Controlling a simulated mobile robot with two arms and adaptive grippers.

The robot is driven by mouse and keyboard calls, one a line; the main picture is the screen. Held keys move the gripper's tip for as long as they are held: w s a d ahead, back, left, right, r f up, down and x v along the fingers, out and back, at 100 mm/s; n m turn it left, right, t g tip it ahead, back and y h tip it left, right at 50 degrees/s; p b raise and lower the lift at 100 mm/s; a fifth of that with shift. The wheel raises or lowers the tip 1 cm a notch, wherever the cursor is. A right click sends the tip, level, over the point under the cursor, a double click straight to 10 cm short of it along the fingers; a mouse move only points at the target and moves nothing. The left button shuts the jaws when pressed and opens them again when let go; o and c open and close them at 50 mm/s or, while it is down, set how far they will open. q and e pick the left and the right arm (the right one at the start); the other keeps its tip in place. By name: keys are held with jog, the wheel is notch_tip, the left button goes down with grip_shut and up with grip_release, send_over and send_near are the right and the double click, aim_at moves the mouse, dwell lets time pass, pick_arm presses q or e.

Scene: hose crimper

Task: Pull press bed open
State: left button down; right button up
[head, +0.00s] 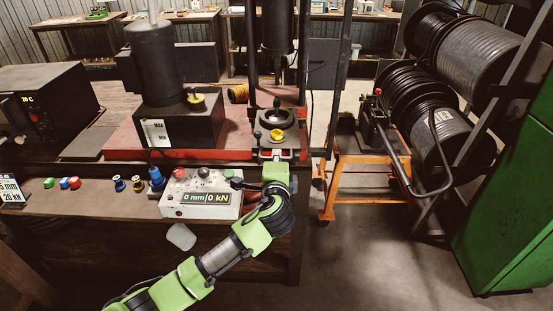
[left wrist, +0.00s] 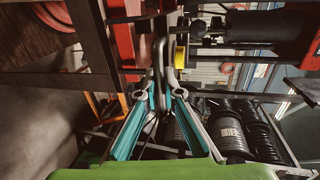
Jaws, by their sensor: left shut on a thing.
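The press bed (head: 279,118) is a dark plate with a round ring, below the press column in the head view. A yellow piece sits at its front, and this piece also shows in the left wrist view (left wrist: 180,57). My left gripper (head: 277,158) reaches up to the bed's front edge. In the left wrist view, my left gripper's teal fingers (left wrist: 160,84) are closed around a dark bar handle (left wrist: 160,52) at the bed's front. The exact contact is partly hidden by the fingers. My right gripper is not in view.
A control box (head: 201,196) reading 0 mm and 0 kN stands on the bench just left of my arm. A lever pump (head: 374,121) on an orange stand (head: 361,180) is to the right. Black hose reels stand behind it.

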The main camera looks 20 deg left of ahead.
pick_arm(q)
jog(key=c, duration=2.2)
grip_release()
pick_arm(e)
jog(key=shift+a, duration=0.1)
pick_arm(q)
jog(key=shift+s, duration=0.1)
jog(key=v, duration=1.1)
jog(key=shift+s+d+r, duration=0.1)
jog(key=shift+s+d, duration=0.1)
jog(key=shift+s, duration=0.1)
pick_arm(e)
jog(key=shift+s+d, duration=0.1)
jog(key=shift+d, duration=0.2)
